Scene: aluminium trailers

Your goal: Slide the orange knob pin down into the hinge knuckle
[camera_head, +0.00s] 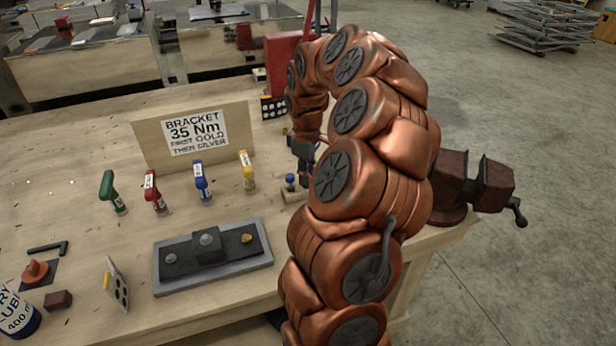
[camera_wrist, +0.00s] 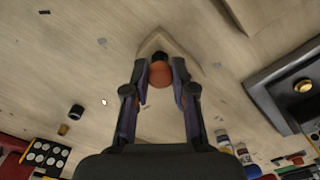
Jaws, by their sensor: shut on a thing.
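My gripper (camera_wrist: 160,78) is shut on the orange knob (camera_wrist: 160,75) in the wrist view, with one finger on each side of it. A small black part (camera_wrist: 160,56) shows just beyond the knob, over a pale wooden block (camera_wrist: 183,52). This may be the hinge knuckle, but I cannot tell whether the pin is in it, as the knob hides the shaft. In the head view my gripper (camera_head: 303,150) is low over the back right of the bench, partly behind my arm, and the knob is hidden.
A grey tray with bolts (camera_head: 215,270) lies at the bench front. Several coloured bottles (camera_head: 200,182) stand before a sign board (camera_head: 195,135). A vise (camera_head: 480,185) sits at right.

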